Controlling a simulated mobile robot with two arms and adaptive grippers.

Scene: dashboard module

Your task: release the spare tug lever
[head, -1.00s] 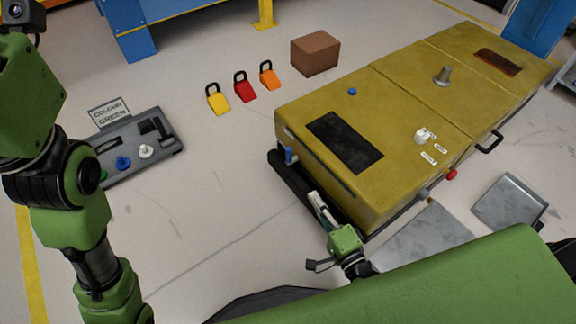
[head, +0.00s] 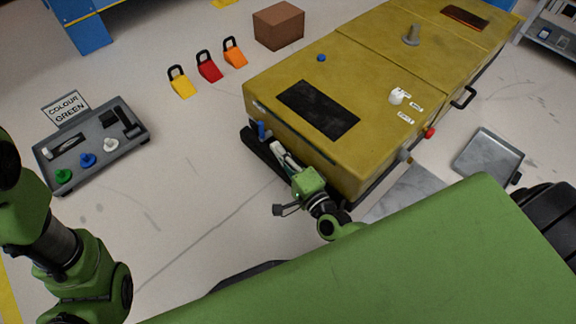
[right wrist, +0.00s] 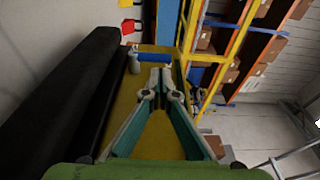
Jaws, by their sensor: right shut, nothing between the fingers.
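The yellow tug (head: 375,90) stands right of centre in the head view. A lever with a blue handle (head: 262,130) stands up at its near left end, by a black bumper. The handle also shows as a blue cylinder with a grey end in the right wrist view (right wrist: 160,57). My right gripper (head: 277,147) is beside the tug's near end, just short of the handle. Its fingertips (right wrist: 160,76) are shut with nothing between them, close to the handle; I cannot tell whether they touch it. My left arm shows at the left edge; its gripper is out of view.
Yellow, red and orange chocks (head: 209,68) and a brown box (head: 279,27) stand behind. A grey tray (head: 488,155) lies at right. The floor between panel and tug is clear.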

